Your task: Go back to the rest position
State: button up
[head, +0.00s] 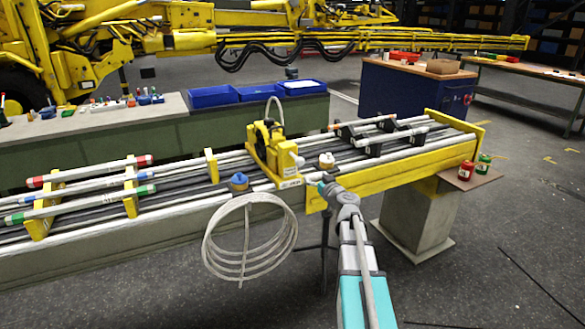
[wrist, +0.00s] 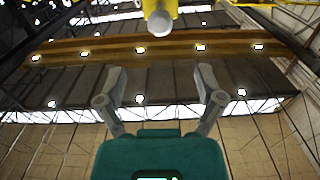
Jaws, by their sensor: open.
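My arm reaches up from the lower middle of the head view, and my gripper (head: 324,184) is at its far end, small and partly hidden by the wrist. It is in front of the yellow boom's near side, close to the yellow machine unit (head: 275,150); I cannot tell the exact gap. In the wrist view my gripper (wrist: 160,76) has its two grey fingers spread, with nothing between them. That view looks up toward the roof beams and lamps. A pale round end on a yellow part (wrist: 160,20) shows at its top, beyond the fingertips.
A coiled pale hose (head: 248,240) hangs off the boom's front, left of my arm. Blue bins (head: 212,97) stand on the bench behind. Red and green cans (head: 466,170) stand on a board at right, above a grey pedestal (head: 415,215). Floor at lower right is mostly clear.

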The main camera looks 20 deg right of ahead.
jog(key=s+a+f+n+g+y+p, duration=0.1)
jog(key=s+a+f+g+y, duration=0.15)
jog(key=a, duration=0.55)
jog(key=s+a+f+n+g+y+p, duration=0.1)
jog(key=s+a+f+g, duration=0.25)
jog(key=a, duration=0.45)
jog(key=s+a+f+n+g+y+p, duration=0.1)
jog(key=s+a+f+g+y, duration=0.15)
jog(key=a, duration=0.45)
jog(key=s+a+f+m+g+h+p, duration=0.1)
jog(key=s+a+f+g+h, duration=0.1)
jog(key=s, duration=0.6)
jog(key=s+a+f+m+g+h+p, duration=0.2)
jog(key=s+a+g+h, duration=0.1)
jog(key=s+g, duration=0.4)
jog(key=shift+s+h, duration=0.7)
jog(key=shift+h, duration=0.1)
jog(key=shift+f+g, duration=0.1)
jog(key=shift+g, duration=0.15)
